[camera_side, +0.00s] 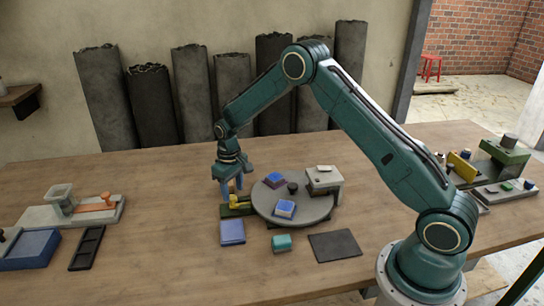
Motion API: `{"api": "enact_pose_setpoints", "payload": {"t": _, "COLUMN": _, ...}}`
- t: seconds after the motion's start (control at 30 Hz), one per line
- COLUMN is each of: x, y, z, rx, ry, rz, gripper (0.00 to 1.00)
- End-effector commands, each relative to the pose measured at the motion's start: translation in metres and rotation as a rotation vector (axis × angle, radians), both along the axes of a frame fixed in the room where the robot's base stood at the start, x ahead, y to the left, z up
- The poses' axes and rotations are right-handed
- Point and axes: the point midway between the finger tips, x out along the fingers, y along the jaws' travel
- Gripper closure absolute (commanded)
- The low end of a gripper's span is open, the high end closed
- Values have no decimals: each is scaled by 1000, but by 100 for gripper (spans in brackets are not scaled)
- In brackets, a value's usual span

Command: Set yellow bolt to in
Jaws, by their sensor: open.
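A yellow bolt (241,201) sits on a dark green base (229,212), at the left edge of a round grey turntable (265,209). My gripper (232,191) points down with its blue fingers apart, right over the yellow bolt. The fingers partly hide the bolt and its base. I cannot tell whether the fingertips touch the bolt, or how far in it sits.
The turntable carries blue-topped blocks (285,208) and a light grey block (324,179) by its right edge. In front lie a blue block (232,232), a teal block (281,243) and a dark mat (335,246). Fixtures stand at far left and right.

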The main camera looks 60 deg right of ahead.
Motion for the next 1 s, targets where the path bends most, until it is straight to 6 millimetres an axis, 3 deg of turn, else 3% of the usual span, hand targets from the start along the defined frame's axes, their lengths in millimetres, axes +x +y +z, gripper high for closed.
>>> {"api": "enact_pose_setpoints", "payload": {"t": 0.6, "x": 0, "y": -1, "z": 99, "rx": -1, "ry": -2, "rz": -2, "gripper": 51}}
{"api": "enact_pose_setpoints", "payload": {"t": 0.8, "x": 0, "y": -1, "z": 115, "rx": -1, "ry": 1, "rz": -2, "gripper": 51}}
{"api": "enact_pose_setpoints", "payload": {"t": 1.0, "x": -1, "y": -1, "z": 119, "rx": -1, "ry": 2, "rz": -2, "gripper": 51}}
